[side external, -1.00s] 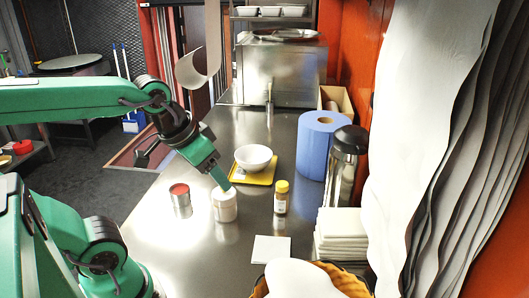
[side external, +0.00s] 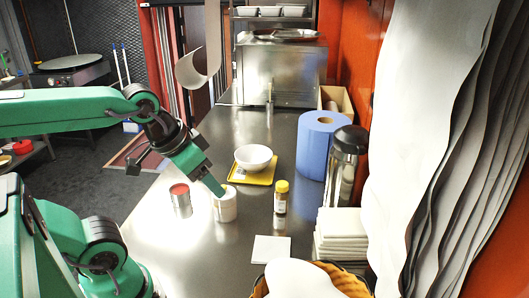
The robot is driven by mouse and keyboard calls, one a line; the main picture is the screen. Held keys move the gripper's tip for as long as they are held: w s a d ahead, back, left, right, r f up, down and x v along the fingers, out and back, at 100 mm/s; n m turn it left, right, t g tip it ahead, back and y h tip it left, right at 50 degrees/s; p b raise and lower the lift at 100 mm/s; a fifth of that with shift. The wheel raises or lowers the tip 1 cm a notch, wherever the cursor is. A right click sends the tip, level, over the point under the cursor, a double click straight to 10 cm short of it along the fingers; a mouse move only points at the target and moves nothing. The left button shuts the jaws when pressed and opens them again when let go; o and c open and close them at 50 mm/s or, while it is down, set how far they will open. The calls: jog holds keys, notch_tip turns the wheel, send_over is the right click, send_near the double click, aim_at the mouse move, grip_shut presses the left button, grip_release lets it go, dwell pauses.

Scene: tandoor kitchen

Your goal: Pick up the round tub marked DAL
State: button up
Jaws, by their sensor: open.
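A round white tub (side external: 227,208) stands upright on the steel counter (side external: 190,246); no DAL marking is readable on the side that shows. My gripper (side external: 220,191) reaches down from the upper left, with its green finger at the tub's upper left rim. The jaws are open. Only one finger shows clearly, so I cannot tell whether the other is behind or inside the tub, or whether they touch it. A can with a red top (side external: 181,200) stands just left of the tub.
A small yellow-capped bottle (side external: 281,198) stands right of the tub. A white bowl (side external: 253,158) sits on a yellow tray (side external: 239,180) behind it. A blue paper roll (side external: 318,150), a dark-topped flask (side external: 345,165) and stacked napkins (side external: 340,235) line the right. Counter at front left is clear.

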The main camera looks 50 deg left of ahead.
jog(key=o, duration=0.6)
jog(key=shift+o, duration=0.2)
jog(key=g, duration=0.6)
send_over(225, 198)
jog(key=w+a, duration=0.2)
jog(key=a, duration=0.1)
jog(key=shift+n, duration=0.4)
jog(key=f, duration=1.2)
jog(key=shift+s+d+f, duration=0.25)
jog(key=shift+w+a+f, duration=0.1)
jog(key=shift+a+f, duration=0.3)
jog(key=shift+f, duration=0.05)
jog(key=shift+s+d+f, duration=0.1)
jog(key=shift+d+f, duration=0.05)
jog(key=shift+f, duration=1.8)
jog(key=shift+s+d+f, duration=0.1)
jog(key=shift+d+f, duration=0.05)
jog(key=shift+f, duration=1.8)
